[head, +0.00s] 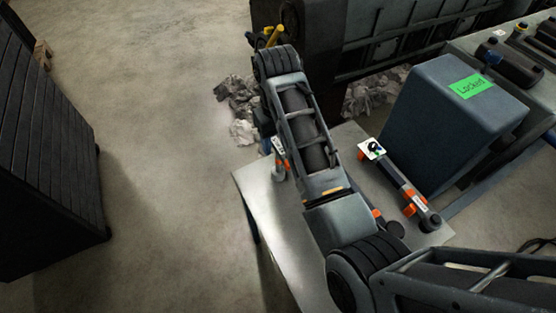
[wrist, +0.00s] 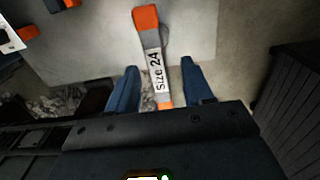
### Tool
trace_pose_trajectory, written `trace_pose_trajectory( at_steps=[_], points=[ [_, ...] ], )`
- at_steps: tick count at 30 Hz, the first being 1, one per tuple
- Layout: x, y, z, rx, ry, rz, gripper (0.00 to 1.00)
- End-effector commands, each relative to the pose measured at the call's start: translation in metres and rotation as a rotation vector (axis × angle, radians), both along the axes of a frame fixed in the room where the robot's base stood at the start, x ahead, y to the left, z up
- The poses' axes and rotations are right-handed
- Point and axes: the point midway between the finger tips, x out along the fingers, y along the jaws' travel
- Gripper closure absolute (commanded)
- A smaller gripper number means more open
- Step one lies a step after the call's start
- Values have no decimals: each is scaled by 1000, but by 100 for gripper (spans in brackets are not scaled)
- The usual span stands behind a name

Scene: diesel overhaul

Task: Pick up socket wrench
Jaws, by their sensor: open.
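A grey and orange wrench (wrist: 154,55) with a "Size 24" label lies between my gripper's fingers in the wrist view. In the head view this wrench (head: 281,160) shows partly at the left corner of the metal table. My gripper (wrist: 159,66) is open, its two blue fingers apart on either side of the wrench's lower part. I cannot tell whether either finger touches it. In the head view my arm hides most of the gripper. A second dark tool with orange parts (head: 411,198) lies further right on the table.
The pale metal table (head: 262,196) has bare room at its left side. A large grey box marked "Locked" (head: 440,120) stands at the right. A dark slatted cabinet (head: 50,160) stands at the left. Grey rubble (head: 240,100) lies behind.

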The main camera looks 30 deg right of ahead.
Motion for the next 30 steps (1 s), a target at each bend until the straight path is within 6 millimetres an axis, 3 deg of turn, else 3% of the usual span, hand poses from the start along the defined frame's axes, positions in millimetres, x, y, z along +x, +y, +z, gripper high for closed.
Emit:
trace_pose_trajectory(
  at_steps=[10, 20, 30],
  points=[
    [0, -3, -45, 0, 1, 1, 49],
    [0, -3, -52, 0, -1, 0, 49],
    [0, -3, -52, 0, -1, 0, 81]
  ],
)
